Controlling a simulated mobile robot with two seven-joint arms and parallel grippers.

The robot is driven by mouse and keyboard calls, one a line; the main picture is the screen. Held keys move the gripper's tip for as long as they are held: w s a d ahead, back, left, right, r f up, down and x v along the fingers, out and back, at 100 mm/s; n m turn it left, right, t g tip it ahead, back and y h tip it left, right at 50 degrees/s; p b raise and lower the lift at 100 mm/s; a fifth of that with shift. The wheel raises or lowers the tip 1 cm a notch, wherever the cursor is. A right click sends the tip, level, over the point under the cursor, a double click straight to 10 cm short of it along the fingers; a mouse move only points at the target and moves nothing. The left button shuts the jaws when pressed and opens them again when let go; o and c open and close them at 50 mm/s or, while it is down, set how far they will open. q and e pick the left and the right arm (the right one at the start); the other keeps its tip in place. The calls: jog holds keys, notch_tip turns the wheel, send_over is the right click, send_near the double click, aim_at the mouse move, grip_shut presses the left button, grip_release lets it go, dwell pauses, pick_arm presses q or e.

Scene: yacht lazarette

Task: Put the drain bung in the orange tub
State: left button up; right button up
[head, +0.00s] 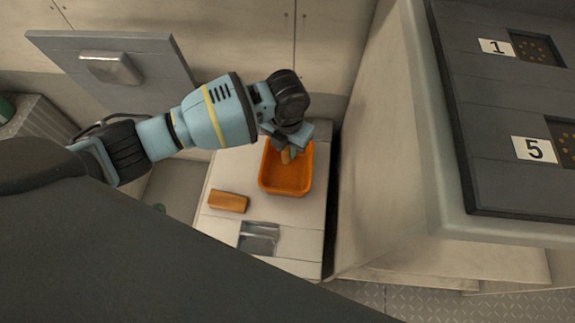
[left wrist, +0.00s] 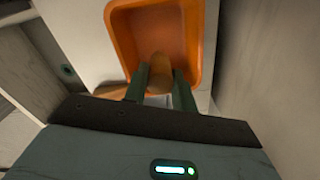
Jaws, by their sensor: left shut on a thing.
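The orange tub (head: 287,183) stands open on a pale surface, and it also shows in the left wrist view (left wrist: 152,27). My left gripper (head: 287,152) is over the tub's back part, pointing down. Its fingers (left wrist: 161,88) are shut on a tan, rounded piece, which I take to be the drain bung (left wrist: 160,70). The bung (head: 286,157) appears against the tub's inside. I cannot tell whether it touches the tub floor. The held end is partly hidden between the fingers. My right gripper is not in view.
An orange-brown block (head: 228,201) lies left of the tub. A recessed metal latch (head: 259,238) is in front. A pale wall (head: 385,150) rises to the right, with a dark panel labelled 1 and 5 (head: 505,110). A grey hatch lid (head: 125,72) stands at back left.

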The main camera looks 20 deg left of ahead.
aim_at(287, 155)
pick_arm(q)
notch_tip(287, 155, down, 3)
jog(key=shift+f+b, duration=0.1)
jog(key=shift+b, duration=0.35)
jog(key=shift+f, duration=0.2)
notch_tip(287, 155, down, 5)
jog(key=shift+r+b, duration=0.1)
jog(key=shift+b, duration=1)
jog(key=shift+r, duration=0.1)
jog(key=o, duration=0.9)
jog(key=shift+o, duration=0.2)
